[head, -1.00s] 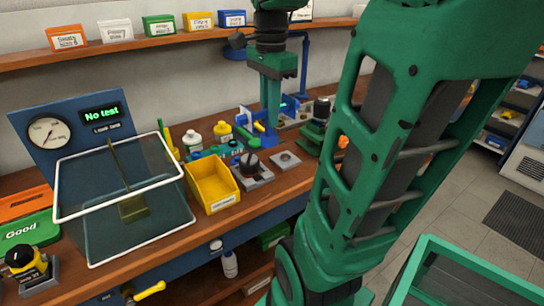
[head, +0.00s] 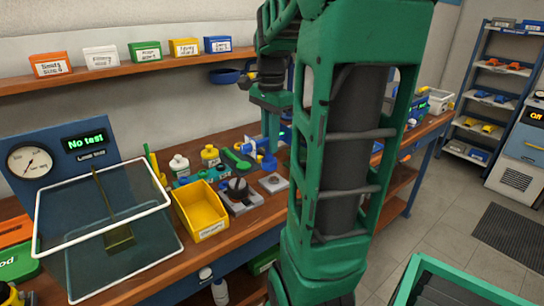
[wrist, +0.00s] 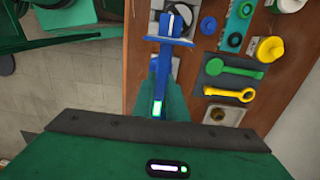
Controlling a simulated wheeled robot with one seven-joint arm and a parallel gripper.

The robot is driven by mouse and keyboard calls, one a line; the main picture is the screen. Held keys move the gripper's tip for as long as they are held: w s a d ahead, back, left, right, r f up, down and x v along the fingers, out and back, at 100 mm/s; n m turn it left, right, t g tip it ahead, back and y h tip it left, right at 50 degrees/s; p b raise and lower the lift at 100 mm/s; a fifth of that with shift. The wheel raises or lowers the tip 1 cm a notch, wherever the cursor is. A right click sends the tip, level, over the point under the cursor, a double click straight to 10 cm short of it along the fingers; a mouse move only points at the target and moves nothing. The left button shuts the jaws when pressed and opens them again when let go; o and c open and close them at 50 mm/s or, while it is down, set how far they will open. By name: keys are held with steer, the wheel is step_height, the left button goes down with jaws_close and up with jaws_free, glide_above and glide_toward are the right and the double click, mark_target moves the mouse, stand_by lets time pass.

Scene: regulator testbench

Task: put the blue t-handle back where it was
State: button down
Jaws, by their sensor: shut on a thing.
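In the wrist view, my gripper (wrist: 163,88) is shut on the blue T-handle (wrist: 166,55). The crossbar lies ahead of the fingers, and the stem runs back between them. In the head view, my gripper (head: 271,143) is low over the back of the bench, and blue parts show beside it, partly hidden by my arm. A green wrench (wrist: 233,69) and a yellow wrench (wrist: 229,94) lie on a dark mat to the right of the handle in the wrist view. Whether the handle touches anything below cannot be told.
A yellow bin (head: 200,211), a black-knobbed fixture (head: 238,190) and a grey plate (head: 273,183) stand on the bench. A glass-like box with a white rim (head: 98,221) and a gauge panel (head: 62,147) stand at left. A shelf with small bins (head: 145,52) runs above.

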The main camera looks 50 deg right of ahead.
steer(key=shift+w+d+f, duration=0.15)
steer(key=shift+d+f, duration=0.4)
steer(key=shift+f, duration=0.45)
steer(key=shift+w+d+f, duration=0.15)
steer(key=shift+d+f, duration=0.4)
steer(key=shift+f, duration=0.45)
steer(key=shift+w+d+f, duration=0.15)
steer(key=shift+d+f, duration=0.4)
steer(key=shift+f, duration=0.45)
steer(key=shift+f, duration=0.25)
steer(key=c, duration=1.8)
jaws_free()
steer(key=shift+o, duration=0.2)
steer(key=shift+r, duration=0.1)
step_height(320, 180, up, 12)
steer(key=s+a+f+n, duration=1.3)
steer(key=a+f+n, duration=0.1)
steer(key=a, duration=0.3)
steer(key=shift+s, duration=0.4)
